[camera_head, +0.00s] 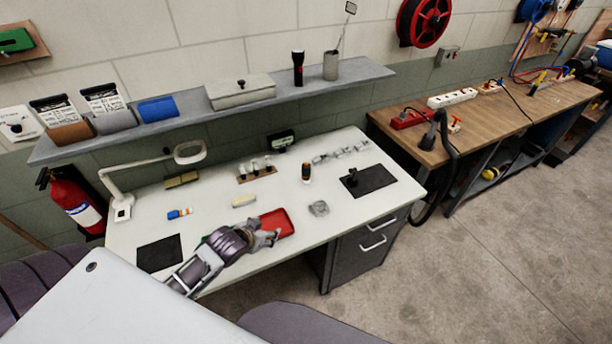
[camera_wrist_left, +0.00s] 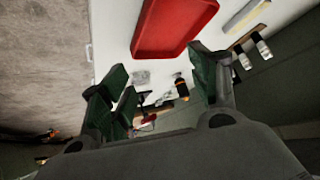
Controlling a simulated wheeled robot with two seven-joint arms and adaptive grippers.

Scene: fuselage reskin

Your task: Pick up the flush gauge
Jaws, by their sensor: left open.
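My left gripper (camera_head: 268,238) is over the front of the white workbench (camera_head: 220,200), beside and partly over the red tray (camera_head: 283,219). In the left wrist view its green-padded fingers (camera_wrist_left: 160,70) are spread apart with nothing between them close up. The red tray (camera_wrist_left: 172,28) shows beyond the fingers. I cannot tell for certain which item is the flush gauge. A small black device (camera_head: 351,179) stands on the right dark mat (camera_head: 376,184), apart from my gripper, and may be it. My right gripper is not in view.
A grey crumpled-looking item (camera_head: 319,208), an orange-and-black cylinder (camera_head: 306,173), a pale block (camera_head: 243,200) and a blue-and-orange item (camera_head: 180,213) lie on the bench. A lamp (camera_head: 120,195) stands at left. A shelf (camera_head: 220,107) hangs above the bench.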

